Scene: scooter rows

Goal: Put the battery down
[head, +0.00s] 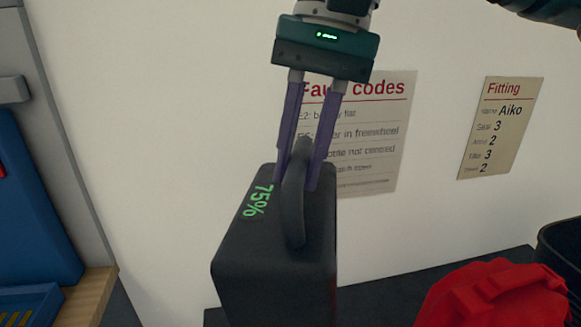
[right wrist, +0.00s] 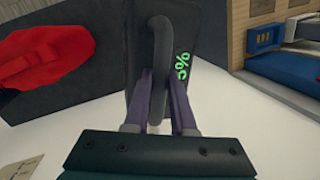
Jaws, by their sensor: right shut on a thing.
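The battery (head: 270,265) is a dark grey block with a green "75%" on its top and a dark loop handle (head: 293,210). My right gripper (head: 300,180) comes down from above with its purple fingers shut on the handle. The battery hangs upright or slightly tilted below it, and its lower end is cut off by the frame. In the right wrist view, the battery (right wrist: 183,25) and its handle (right wrist: 159,50) show between the fingers (right wrist: 160,75). Whether the battery touches anything below cannot be told. My left gripper is not in view.
A dark surface (head: 385,295) runs along the wall behind the battery. A red object (head: 490,295) and a black bin (head: 563,245) stand at the right. A blue unit (head: 35,200) with a wooden edge (head: 92,295) stands at the left. Two notices hang on the white wall.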

